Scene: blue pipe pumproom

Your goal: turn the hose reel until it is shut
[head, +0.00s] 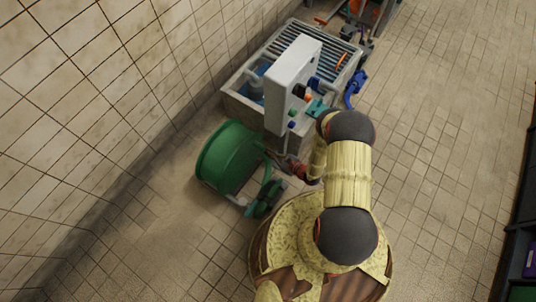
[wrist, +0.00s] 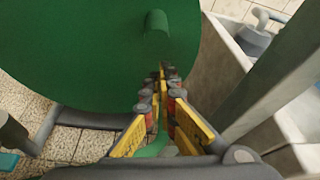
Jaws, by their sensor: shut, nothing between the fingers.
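The green hose reel (head: 222,158) stands on the floor beside the tiled wall, left of my arm. Its large flat green face (wrist: 75,50) fills the upper left of the wrist view. A short green handle peg (wrist: 157,24) sticks out of that face. My gripper (wrist: 164,72) is shut and empty, its yellow fingers together and pointing toward the peg. The fingertips show just below the peg in the wrist view; I cannot tell whether they touch it. In the head view my gripper (head: 283,163) is at the reel's right side, small and partly hidden.
A stone basin with a slatted grate (head: 308,48) and a grey control box (head: 293,82) stands just behind the reel. A grey pipe (wrist: 275,85) and the basin wall (wrist: 218,62) lie close on the gripper's right. The tiled floor at right (head: 440,150) is clear.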

